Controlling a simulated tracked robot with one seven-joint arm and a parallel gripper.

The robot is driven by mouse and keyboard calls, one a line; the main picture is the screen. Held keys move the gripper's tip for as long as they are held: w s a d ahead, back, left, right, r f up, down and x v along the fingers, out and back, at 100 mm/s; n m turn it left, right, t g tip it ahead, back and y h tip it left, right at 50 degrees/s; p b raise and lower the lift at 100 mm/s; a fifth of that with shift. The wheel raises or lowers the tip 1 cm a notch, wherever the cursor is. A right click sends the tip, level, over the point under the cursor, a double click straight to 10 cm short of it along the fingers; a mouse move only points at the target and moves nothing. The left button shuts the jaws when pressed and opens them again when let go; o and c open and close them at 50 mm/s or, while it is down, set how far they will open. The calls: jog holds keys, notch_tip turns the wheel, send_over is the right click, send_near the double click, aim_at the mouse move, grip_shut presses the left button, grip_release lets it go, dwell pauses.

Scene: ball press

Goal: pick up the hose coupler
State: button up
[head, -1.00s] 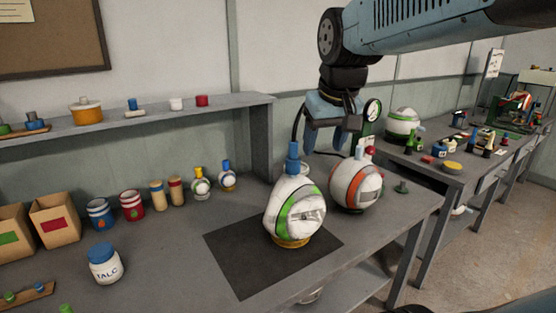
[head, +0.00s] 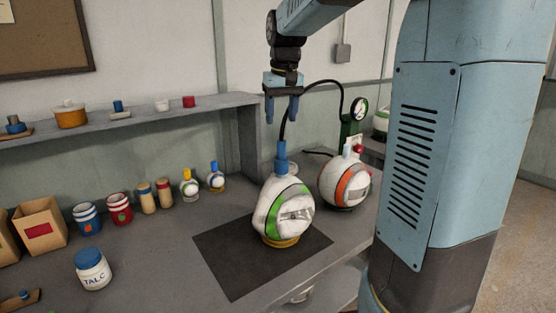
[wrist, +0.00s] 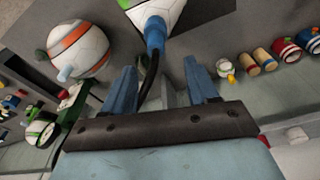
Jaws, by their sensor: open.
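The hose coupler (head: 281,157) is a blue upright cylinder on top of the white ball with a green band (head: 284,208). A black hose (head: 318,83) runs from it in an arc to the pump with a gauge. In the wrist view the coupler (wrist: 155,36) shows just beyond the fingertips, with the hose passing between the fingers. My gripper (head: 281,118) is open and empty, pointing down above the coupler and apart from it. Its two blue fingers also show in the wrist view (wrist: 161,72).
The ball stands on a yellow ring on a dark mat (head: 225,262). A white ball with an orange band (head: 343,181) stands close on the right, with the green gauge pump (head: 351,128) behind. A talc jar (head: 93,269) is at front left. A shelf (head: 130,118) runs behind.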

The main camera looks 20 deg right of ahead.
aim_at(282, 141)
jog(key=f, duration=0.4)
jog(key=w+f, duration=0.1)
jog(key=f, duration=0.5)
jog(key=shift+w+d, duration=0.35)
jog(key=shift+d, duration=0.05)
jog(key=shift+f, duration=0.6)
jog(key=shift+w, duration=0.1)
jog(key=c, duration=0.9)
